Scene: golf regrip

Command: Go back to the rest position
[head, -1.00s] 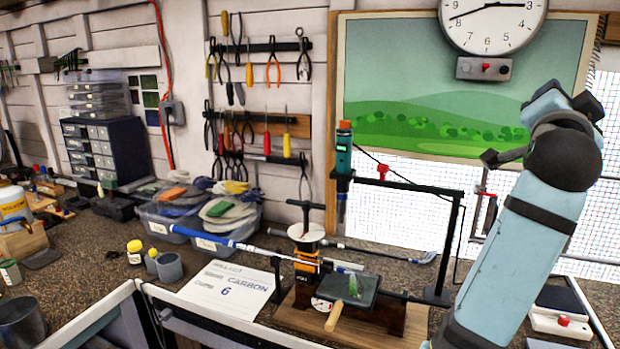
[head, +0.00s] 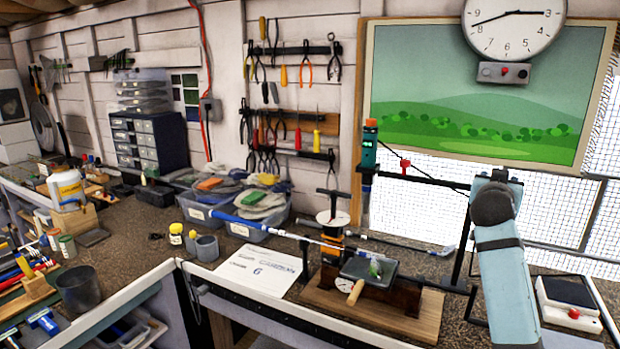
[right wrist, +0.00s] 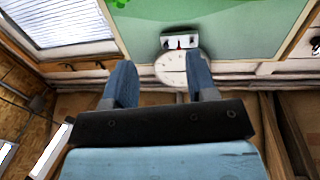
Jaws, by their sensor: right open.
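My right gripper (right wrist: 160,85) shows in the right wrist view with its two blue fingers apart and nothing between them. It points up toward the wall clock and the green landscape board. In the head view only a light blue link of my right arm shows at the right, and its fingers are not seen there. My left gripper is in neither view. A golf club with a blue grip (head: 250,224) lies level across a clamp stand (head: 333,240) on the bench, clear of my right arm.
A wooden base (head: 415,322) carries a dark tray (head: 388,275). A white scale (head: 568,298) sits right of my arm. Plastic bins (head: 240,205), a paper sheet (head: 250,272) and a grey cup (head: 78,290) are further left.

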